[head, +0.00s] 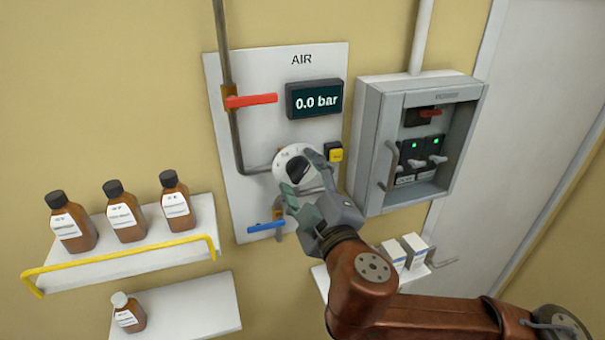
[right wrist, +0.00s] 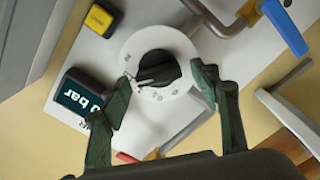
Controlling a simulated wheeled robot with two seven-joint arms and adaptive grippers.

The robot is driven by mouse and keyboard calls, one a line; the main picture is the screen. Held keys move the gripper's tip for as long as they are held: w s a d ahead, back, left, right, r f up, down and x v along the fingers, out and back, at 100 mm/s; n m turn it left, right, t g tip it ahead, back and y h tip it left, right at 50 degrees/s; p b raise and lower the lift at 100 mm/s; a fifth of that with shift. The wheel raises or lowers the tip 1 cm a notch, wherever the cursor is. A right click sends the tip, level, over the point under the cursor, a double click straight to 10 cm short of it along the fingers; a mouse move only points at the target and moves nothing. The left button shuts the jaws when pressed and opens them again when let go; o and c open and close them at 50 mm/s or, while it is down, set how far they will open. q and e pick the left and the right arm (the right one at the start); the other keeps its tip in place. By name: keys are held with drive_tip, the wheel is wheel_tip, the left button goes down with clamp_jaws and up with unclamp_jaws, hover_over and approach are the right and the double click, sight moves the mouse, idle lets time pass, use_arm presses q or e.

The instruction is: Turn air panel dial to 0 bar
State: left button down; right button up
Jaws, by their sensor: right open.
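The white AIR panel (head: 262,62) is on the wall, with a display (head: 314,99) that reads 0.0 bar. Below the display is a round white dial plate (head: 290,155) with a black knob (head: 298,170). In the right wrist view the black knob (right wrist: 157,68) sits at the centre of the dial plate (right wrist: 135,45), and the display (right wrist: 82,97) shows at the left. My right gripper (head: 307,172) is at the dial, partly covering it. In the right wrist view its two fingers (right wrist: 163,84) are apart, on either side of the knob, with visible gaps. My left gripper is not in view.
A red lever (head: 251,100) and a blue lever (head: 266,227) sit on the panel's pipes. A yellow button (head: 335,152) is right of the dial. A grey electrical box (head: 375,145) stands out at the right. Shelves with brown bottles (head: 122,212) are at the left.

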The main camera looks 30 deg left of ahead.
drive_tip(key=c, duration=1.1)
drive_tip(key=shift+c, duration=0.5)
drive_tip(key=shift+o, duration=0.2)
drive_tip(key=shift+s, duration=0.1)
